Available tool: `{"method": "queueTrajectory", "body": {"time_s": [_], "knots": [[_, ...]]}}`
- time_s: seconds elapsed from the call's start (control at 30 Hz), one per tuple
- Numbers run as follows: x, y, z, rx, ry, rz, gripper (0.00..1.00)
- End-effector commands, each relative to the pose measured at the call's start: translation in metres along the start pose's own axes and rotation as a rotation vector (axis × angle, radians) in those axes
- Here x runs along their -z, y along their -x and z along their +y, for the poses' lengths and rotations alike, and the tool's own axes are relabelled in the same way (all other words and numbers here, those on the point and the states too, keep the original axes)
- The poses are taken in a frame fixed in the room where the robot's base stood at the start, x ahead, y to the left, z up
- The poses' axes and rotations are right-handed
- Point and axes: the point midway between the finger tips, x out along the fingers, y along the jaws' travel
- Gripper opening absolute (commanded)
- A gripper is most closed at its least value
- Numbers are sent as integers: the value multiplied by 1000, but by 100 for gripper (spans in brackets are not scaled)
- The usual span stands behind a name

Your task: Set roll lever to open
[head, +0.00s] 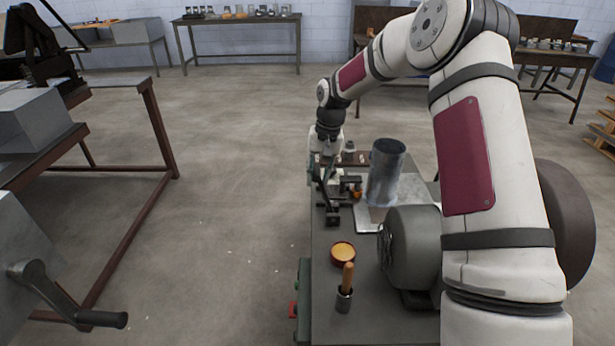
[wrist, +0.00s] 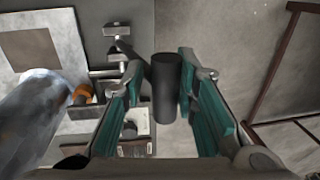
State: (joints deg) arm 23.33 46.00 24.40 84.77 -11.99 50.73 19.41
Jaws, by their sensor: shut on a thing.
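My gripper (head: 322,182) reaches down at the far left part of a grey bench (head: 325,268). In the wrist view its teal-padded fingers stand on either side of a dark cylindrical handle (wrist: 167,90) and are shut on it. I take this handle to be the grip of the roll lever. A dark arm joins the handle's left side toward small metal fittings (wrist: 118,45). In the head view my gripper and wrist hide most of the lever, so its angle is hard to tell.
A shiny metal tube (head: 386,172) stands right of my gripper, close to an orange part (head: 357,188). A machine with a crank (head: 60,298) stands left; floor between is clear.

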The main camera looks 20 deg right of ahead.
Motion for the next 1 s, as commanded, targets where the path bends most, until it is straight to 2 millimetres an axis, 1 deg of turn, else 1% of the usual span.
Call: {"method": "queueTrajectory", "body": {"time_s": [0.03,0.2,0.37,0.5,0.7,1.0], "knots": [[0,9,5,55,-4,8,0],[1,16,31,216,-7,8,0],[2,19,56,368,-8,8,0],[2,18,76,495,-7,7,0],[3,15,101,653,-4,7,0],[3,8,124,805,0,5,0]]}}
